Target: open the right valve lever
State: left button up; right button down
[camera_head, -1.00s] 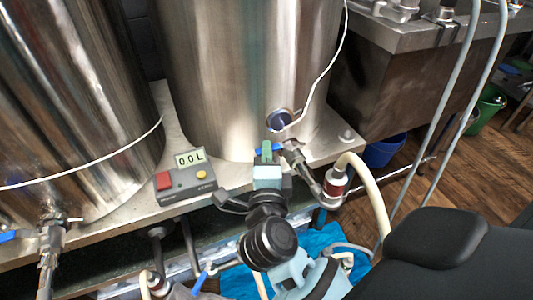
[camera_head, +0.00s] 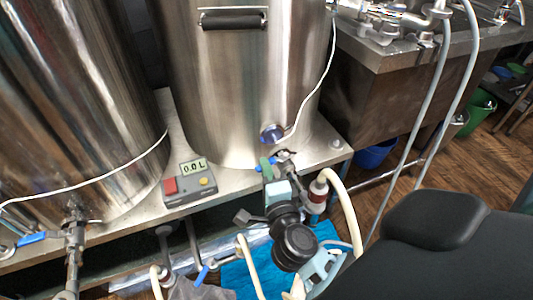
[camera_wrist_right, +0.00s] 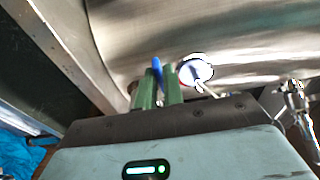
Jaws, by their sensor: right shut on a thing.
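The right valve (camera_head: 284,156) is at the foot of the right steel tank (camera_head: 235,100) in the head view. Its blue lever (camera_head: 273,160) points left and slightly toward me, with its blue end showing past my fingers. My right gripper (camera_head: 266,163) comes up from below, and its green fingers are shut on this lever. In the wrist view the blue lever (camera_wrist_right: 157,68) shows between the two green fingertips (camera_wrist_right: 159,80). The fingers hide part of the lever. My left gripper is in neither view.
A grey meter box (camera_head: 187,184) reading 0.0 L sits left of my gripper. Another valve with a blue lever (camera_head: 31,238) is on the left tank. A cream hose (camera_head: 350,205) runs down right of the right valve. A round blue-faced fitting (camera_head: 272,133) sits just above it.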

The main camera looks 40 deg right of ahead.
jog(key=c, duration=1.5)
grip_release()
jog(key=shift+v, duration=3.9)
